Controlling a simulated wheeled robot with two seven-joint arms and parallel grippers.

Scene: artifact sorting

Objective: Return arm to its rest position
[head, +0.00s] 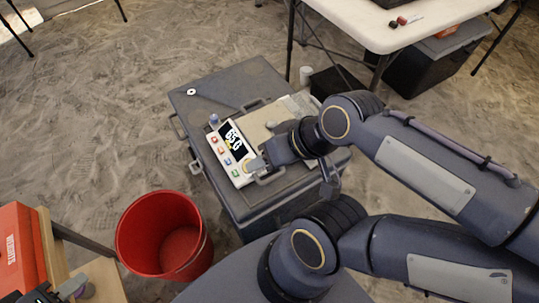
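The left fingertip overlaps the near right end of a white device (215,161) with a lit black display and coloured buttons. I cannot tell whether it touches the device.
A beige flat item (257,121) lies on the case behind the device. An empty-looking red bin (128,243) stands on the floor at left. A red box (15,245) is at the left edge. A white table (365,25) stands at the top right.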

